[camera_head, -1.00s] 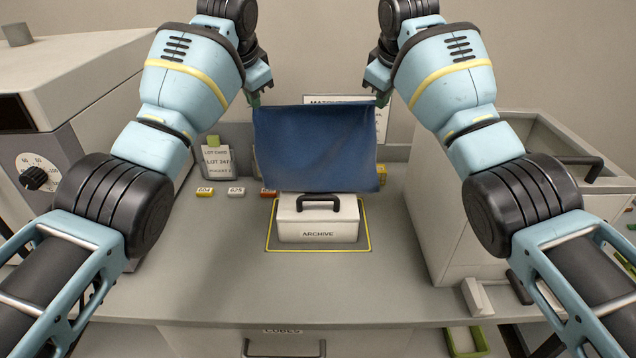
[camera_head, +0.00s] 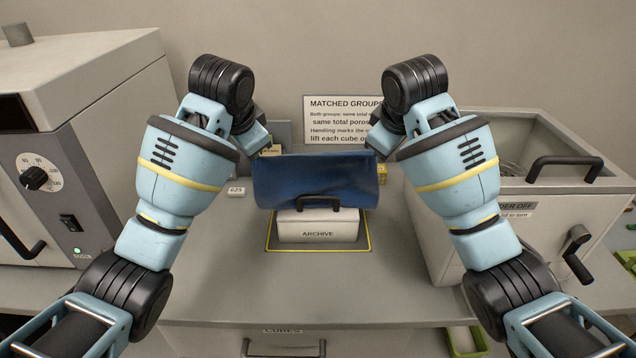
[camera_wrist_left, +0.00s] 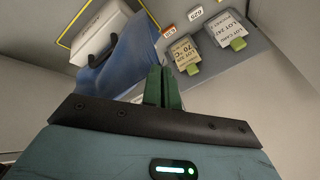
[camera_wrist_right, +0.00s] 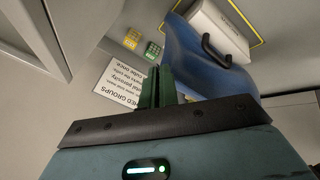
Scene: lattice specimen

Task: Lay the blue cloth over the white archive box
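The white archive box (camera_head: 318,228) stands on the bench inside a yellow outline, with a dark handle on its lid. The blue cloth (camera_head: 315,178) hangs between my two grippers just behind and above the box, its lower part reaching the box's lid and handle. In the left wrist view the fingers of my left gripper (camera_wrist_left: 162,88) are closed together at a corner of the cloth (camera_wrist_left: 135,60). In the right wrist view the fingers of my right gripper (camera_wrist_right: 157,88) are closed at the other corner of the cloth (camera_wrist_right: 190,65). The fingertips are hidden in the head view.
An oven-like unit (camera_head: 85,150) with a dial stands at the left. A grey open bin (camera_head: 540,170) with black handles stands at the right. A printed sign (camera_head: 340,120) is at the back wall. Lot tags (camera_wrist_left: 183,52) lie behind. The bench in front of the box is clear.

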